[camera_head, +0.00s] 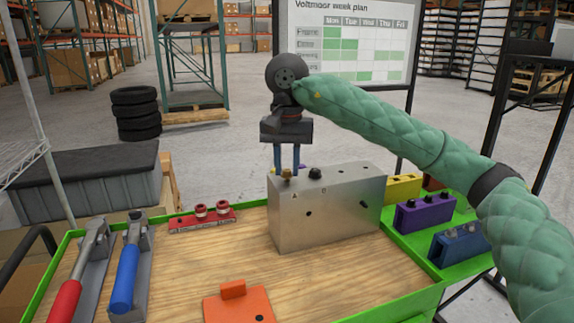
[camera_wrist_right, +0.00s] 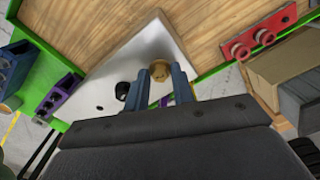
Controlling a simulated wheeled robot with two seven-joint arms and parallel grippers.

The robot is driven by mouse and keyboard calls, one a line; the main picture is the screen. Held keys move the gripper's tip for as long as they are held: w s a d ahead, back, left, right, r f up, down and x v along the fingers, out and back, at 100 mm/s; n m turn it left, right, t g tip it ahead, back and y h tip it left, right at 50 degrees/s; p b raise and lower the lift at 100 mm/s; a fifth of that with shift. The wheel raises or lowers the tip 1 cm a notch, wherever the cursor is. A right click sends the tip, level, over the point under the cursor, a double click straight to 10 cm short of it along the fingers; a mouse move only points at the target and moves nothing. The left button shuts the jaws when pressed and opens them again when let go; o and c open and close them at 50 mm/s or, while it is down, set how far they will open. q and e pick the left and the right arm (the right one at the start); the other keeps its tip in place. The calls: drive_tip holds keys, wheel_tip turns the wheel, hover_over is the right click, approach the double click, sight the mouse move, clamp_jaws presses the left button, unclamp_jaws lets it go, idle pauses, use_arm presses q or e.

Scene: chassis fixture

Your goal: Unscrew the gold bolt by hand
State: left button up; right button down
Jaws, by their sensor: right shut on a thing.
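The gold bolt (camera_head: 287,175) stands on top of the metal block (camera_head: 325,215), near the end marked A. It also shows in the right wrist view (camera_wrist_right: 159,67), between my blue fingers. My right gripper (camera_head: 287,164) reaches down from above with one finger on each side of the bolt, and it is shut on it. The right gripper shows too in the wrist view (camera_wrist_right: 161,82). The bolt's shaft is hidden, so I cannot tell how far it sits in the block. My left gripper is out of view.
A black bolt (camera_head: 315,174) stands beside the gold one on the block. Blue-handled (camera_head: 126,275) and red-handled (camera_head: 66,300) tools lie left. A red holder (camera_head: 202,219) is behind, an orange plate (camera_head: 238,305) in front. Purple (camera_head: 425,214) and blue (camera_head: 460,243) holders stand right.

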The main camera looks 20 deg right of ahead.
drive_tip(key=shift+n, duration=0.9)
drive_tip(key=shift+r+p, duration=1.9)
drive_tip(key=shift+r, duration=1.1)
